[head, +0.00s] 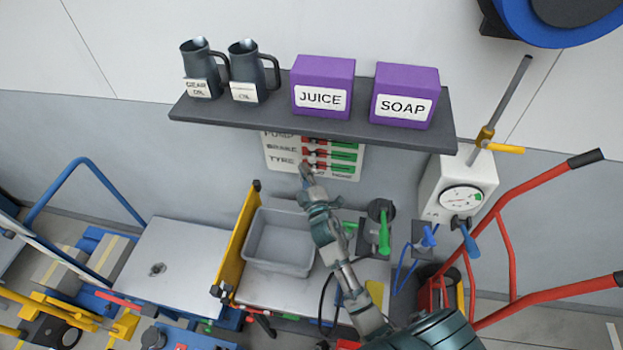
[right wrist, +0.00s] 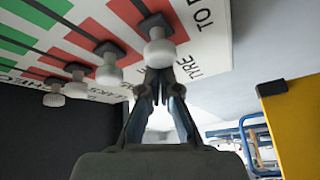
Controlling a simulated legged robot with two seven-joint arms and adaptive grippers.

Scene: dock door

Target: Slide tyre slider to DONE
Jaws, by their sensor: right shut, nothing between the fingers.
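The slider board (head: 345,176) hangs on the wall under the shelf, with rows that read PUMP, BRAKE and TYRE. Each row has a red part at left and a green part at right. In the right wrist view, the tyre slider (right wrist: 158,48) is a pale round knob on a dark block, on the red part by the TYRE label, at the TO DO side. My right gripper (head: 304,168) is at the left end of the TYRE row and covers its knob in the head view. Its shut fingertips (right wrist: 159,78) are empty, close to the knob; contact is unclear. My left gripper is out of view.
The other knobs (right wrist: 109,70) stand in line beside the tyre slider, also on red. The shelf (head: 310,122) juts out above the board with jugs and purple boxes. A grey bin (head: 250,262) is below. A gauge box (head: 450,190) and red handrails stand right.

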